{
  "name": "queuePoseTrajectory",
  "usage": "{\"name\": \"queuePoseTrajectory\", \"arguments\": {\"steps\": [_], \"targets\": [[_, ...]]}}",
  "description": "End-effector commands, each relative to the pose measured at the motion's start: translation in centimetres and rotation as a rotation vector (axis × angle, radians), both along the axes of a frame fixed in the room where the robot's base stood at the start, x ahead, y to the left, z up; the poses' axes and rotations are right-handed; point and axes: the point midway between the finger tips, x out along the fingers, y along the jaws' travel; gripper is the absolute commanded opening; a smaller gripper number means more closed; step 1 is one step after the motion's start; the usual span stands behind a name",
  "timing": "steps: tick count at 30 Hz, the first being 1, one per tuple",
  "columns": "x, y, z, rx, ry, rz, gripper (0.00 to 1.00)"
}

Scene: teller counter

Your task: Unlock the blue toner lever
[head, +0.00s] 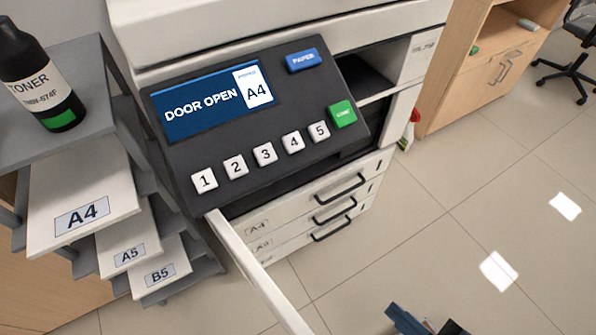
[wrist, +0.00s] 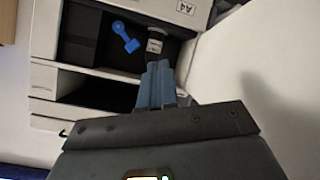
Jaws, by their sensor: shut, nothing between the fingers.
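The blue toner lever (wrist: 125,37) shows in the wrist view inside the dark open bay of the printer, slanting with its round end at the upper left. Just right of it is a pale-labelled toner cartridge (wrist: 155,44). My gripper (wrist: 157,66) is shut and empty; its blue fingers point toward the bay, below and right of the lever and apart from it. In the head view only part of my gripper (head: 394,310) shows at the bottom edge. The lever is hidden there behind the printer's control panel (head: 270,130), whose screen reads "DOOR OPEN".
The printer's open white door (head: 255,270) sticks out toward me; it also fills the right of the wrist view (wrist: 265,60). A toner bottle (head: 40,85) stands on the grey shelf at left, above A4, A5 and B5 paper stacks.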

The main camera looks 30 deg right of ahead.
Motion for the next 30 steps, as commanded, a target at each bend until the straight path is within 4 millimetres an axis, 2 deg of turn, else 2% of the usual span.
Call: {"name": "queuePoseTrajectory", "arguments": {"steps": [1, 5, 9, 12, 15, 18, 22, 26, 30], "targets": [[0.6, 0.0, -2.3, -0.048, 0.015, 0.016, 0.00], [2.2, -0.5, -7.4, -0.210, 0.063, 0.060, 0.00], [4.9, -1.6, -13.5, -0.443, 0.116, 0.099, 0.00], [7.3, -2.5, -17.1, -0.625, 0.144, 0.113, 0.00], [10.1, -3.4, -19.8, -0.810, 0.158, 0.110, 0.00], [13.1, -4.1, -21.6, -0.995, 0.157, 0.092, 0.00], [17.3, -4.3, -22.6, -1.232, 0.134, 0.044, 0.00], [21.5, -3.8, -22.4, -1.460, 0.087, -0.036, 0.00], [25.6, -2.0, -20.9, -1.686, 0.007, -0.153, 0.00]]}}
